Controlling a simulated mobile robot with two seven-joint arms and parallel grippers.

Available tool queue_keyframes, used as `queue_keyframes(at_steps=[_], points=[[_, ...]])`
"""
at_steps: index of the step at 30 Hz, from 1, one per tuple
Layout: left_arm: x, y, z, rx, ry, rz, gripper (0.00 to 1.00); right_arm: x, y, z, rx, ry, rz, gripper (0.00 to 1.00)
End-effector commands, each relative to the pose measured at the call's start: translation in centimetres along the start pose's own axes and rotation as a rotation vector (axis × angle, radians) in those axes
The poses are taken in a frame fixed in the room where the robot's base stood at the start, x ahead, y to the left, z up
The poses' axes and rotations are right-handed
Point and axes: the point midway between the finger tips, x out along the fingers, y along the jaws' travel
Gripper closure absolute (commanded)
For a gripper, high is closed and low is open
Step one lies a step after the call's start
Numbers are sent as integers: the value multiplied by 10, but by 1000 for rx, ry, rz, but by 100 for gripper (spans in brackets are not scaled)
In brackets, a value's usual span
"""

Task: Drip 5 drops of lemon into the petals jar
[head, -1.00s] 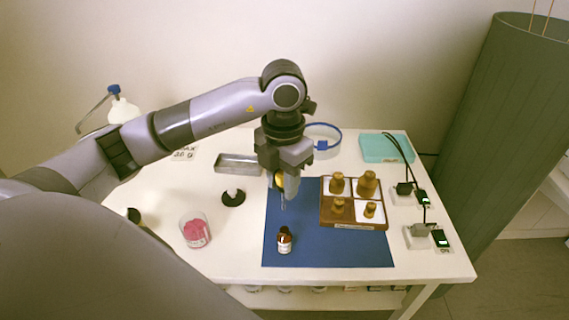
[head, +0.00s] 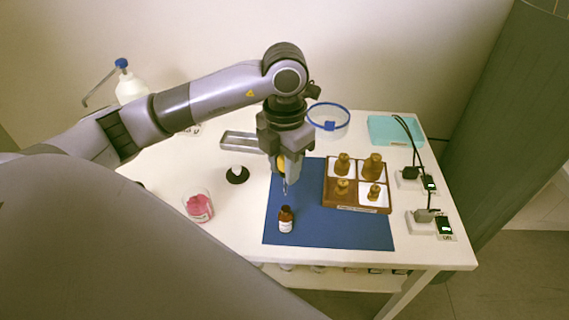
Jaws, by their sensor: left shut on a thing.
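My left gripper (head: 281,168) points down over the blue mat (head: 335,230). It is shut on a dropper with a yellowish bulb (head: 280,160) and a thin clear tip. The tip hangs above and close to a small brown bottle (head: 286,220), which stands upright and uncapped-looking on the mat. Its white label is too small to read. The petals jar (head: 199,207), clear with pink contents, stands on the white table left of the mat. My right gripper is not in view.
A wooden tray (head: 357,208) with several brown-topped bottles sits on the mat's right. A black ring holder (head: 237,175), a metal tray (head: 240,142) and a blue-rimmed clear container (head: 328,122) stand behind. Chargers (head: 424,215) with cables are at the right.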

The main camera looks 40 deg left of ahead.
Motion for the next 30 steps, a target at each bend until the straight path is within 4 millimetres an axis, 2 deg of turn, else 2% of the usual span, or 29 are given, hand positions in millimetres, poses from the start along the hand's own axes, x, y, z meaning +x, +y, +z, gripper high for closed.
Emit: queue_keyframes(at_steps=[15, 27, 28, 30], points=[[34, 0, 0, -1, 0, 0, 75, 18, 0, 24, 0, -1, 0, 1], [36, 0, 0, -1, 0, 0, 75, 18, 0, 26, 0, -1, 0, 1], [36, 0, 0, -1, 0, 0, 78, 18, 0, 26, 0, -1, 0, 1], [36, 0, 0, 0, 0, 0, 95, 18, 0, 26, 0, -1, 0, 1]])
